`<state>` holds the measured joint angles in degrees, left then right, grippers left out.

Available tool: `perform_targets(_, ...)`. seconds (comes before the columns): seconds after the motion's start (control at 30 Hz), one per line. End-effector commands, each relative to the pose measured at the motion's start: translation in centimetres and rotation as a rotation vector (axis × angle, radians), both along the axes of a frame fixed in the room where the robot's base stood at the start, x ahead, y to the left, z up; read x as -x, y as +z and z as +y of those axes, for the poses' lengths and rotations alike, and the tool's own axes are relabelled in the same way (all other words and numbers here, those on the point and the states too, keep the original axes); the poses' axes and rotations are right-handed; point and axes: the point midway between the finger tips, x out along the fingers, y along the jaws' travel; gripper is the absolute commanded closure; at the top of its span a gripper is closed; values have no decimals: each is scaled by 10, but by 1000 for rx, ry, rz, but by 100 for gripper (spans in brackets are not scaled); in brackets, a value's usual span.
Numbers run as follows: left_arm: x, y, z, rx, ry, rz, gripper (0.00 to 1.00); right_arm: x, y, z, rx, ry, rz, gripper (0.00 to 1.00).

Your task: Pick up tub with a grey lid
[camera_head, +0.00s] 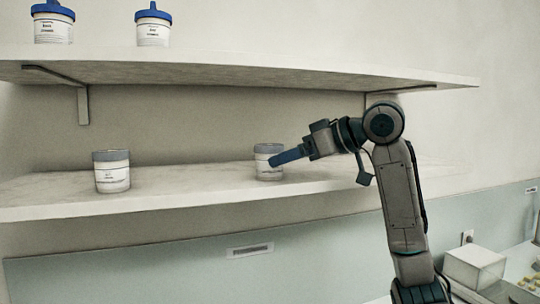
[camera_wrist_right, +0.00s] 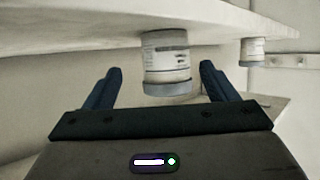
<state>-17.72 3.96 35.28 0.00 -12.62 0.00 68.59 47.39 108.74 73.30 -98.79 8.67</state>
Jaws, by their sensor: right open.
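A white tub with a grey lid (camera_head: 265,171) stands upright on the lower shelf (camera_head: 200,200), near its middle. My right gripper (camera_head: 282,157) reaches in from the right, and a blue finger covers part of this tub. In the right wrist view, which is upside down, the tub (camera_wrist_right: 167,62) shows in the gap between the two open fingers (camera_wrist_right: 160,72), touching neither. How deep it sits between them I cannot tell. A second tub with a grey lid (camera_head: 112,172) stands further left on the same shelf. My left gripper is not in view.
A white box (camera_head: 473,266) sits low at the right. The shelf between the grey-lidded tubs is clear.

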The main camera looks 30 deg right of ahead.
Motion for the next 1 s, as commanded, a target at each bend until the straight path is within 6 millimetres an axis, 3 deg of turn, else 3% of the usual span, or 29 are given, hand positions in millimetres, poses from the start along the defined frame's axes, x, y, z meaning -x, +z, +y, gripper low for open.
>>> perform_targets(0.17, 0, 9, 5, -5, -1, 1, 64, -8, -5, 6, 1, 1, 3, 21)
perform_targets(0.43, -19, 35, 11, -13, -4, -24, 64, -31, -21, 24, -2, 2, 4, 21)
perform_targets(0.8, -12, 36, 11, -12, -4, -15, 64, -39, -29, 28, 0, -1, 0, 21)
perform_targets(1.0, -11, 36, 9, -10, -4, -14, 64, -39, -29, 27, 0, -1, 0, 60)
